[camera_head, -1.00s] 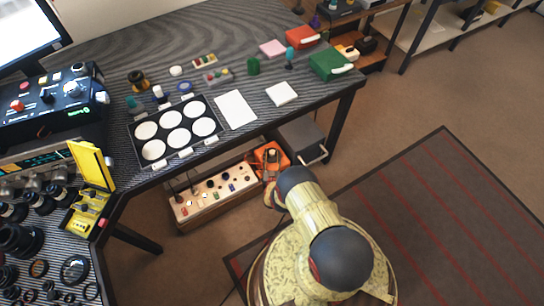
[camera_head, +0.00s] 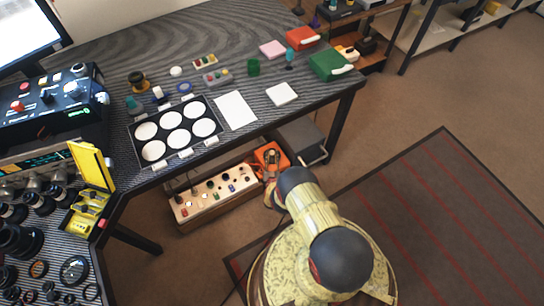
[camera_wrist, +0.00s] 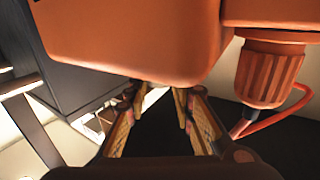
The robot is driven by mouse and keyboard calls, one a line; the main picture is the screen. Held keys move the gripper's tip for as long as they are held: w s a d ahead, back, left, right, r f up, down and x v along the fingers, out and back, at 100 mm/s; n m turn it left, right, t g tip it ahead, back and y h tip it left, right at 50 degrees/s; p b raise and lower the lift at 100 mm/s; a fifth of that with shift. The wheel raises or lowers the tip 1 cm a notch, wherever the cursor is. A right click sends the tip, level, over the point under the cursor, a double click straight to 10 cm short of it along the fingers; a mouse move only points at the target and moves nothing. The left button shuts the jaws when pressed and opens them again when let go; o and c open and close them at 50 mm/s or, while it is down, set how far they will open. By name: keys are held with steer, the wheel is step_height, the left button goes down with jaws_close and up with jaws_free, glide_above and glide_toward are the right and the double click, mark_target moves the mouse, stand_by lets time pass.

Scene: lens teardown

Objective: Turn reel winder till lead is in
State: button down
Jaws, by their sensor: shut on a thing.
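The orange reel (camera_head: 271,157) sits low beside the table's right legs in the head view, at the end of a pale panel box. In the wrist view its rounded orange body (camera_wrist: 130,40) fills the top. A ribbed orange knob (camera_wrist: 270,72) hangs at its right, with a thin red lead (camera_wrist: 292,108) looping below it. My gripper (camera_wrist: 162,93) reaches up to the underside of the orange body, its fingertips partly hidden behind it. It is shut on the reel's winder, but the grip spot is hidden. In the head view my arm mostly covers the gripper.
The pale panel box (camera_head: 215,195) with several knobs stands left of the reel, under the table. A dark grey box (camera_head: 303,138) stands to its right. The table (camera_head: 300,15) above carries a tray of white discs and small parts. Open floor lies to the right.

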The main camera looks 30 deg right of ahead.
steer(key=shift+w+a+m+g+h, duration=0.15)
steer(key=shift+m+g+h, duration=0.25)
steer(key=shift+m+h, duration=0.15)
steer(key=shift+m+g+h, duration=1.05)
steer(key=shift+g+h, duration=0.05)
steer(key=shift+h, duration=0.35)
steer(key=c, duration=1.5)
jaws_free()
steer(key=v, duration=1.2)
